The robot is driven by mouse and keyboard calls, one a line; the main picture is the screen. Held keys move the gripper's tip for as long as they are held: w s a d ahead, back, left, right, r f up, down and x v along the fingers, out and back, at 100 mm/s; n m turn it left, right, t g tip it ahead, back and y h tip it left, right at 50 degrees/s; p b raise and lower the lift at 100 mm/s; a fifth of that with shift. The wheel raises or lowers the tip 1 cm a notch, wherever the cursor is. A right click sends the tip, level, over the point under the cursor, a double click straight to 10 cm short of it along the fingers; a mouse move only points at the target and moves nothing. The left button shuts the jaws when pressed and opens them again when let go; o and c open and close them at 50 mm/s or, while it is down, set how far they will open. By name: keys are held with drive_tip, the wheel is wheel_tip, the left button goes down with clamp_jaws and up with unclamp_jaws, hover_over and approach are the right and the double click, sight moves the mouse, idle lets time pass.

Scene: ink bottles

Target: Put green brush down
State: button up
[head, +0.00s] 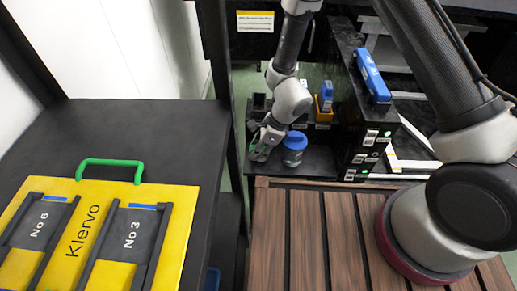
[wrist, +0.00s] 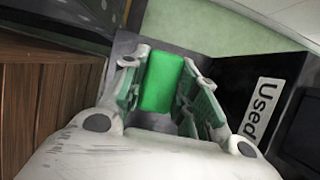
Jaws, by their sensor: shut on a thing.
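The green brush shows as a bright green block (wrist: 161,82) between the fingers of my gripper (wrist: 160,100) in the wrist view. The fingers, with pale green pads, are closed on its two sides. The fingers and the wrist hide the brush's near end. In the head view my gripper (head: 261,150) points down over a dark shelf (head: 318,161), left of a blue-lidded jar (head: 294,148). There the brush cannot be told from the green pads. I cannot tell whether the brush touches the shelf.
A black holder labelled "Used" (wrist: 262,105) stands right of my gripper in the wrist view. A slatted wooden top (head: 305,235) lies in front.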

drive_tip(key=o, duration=1.1)
drive_tip(key=shift+f, duration=0.1)
drive_tip(key=shift+c, duration=0.2)
drive_tip(key=shift+r, duration=0.4)
drive_tip(key=v, duration=1.1)
drive_tip(key=shift+d+r, duration=0.2)
drive_tip(key=shift+r, duration=0.1)
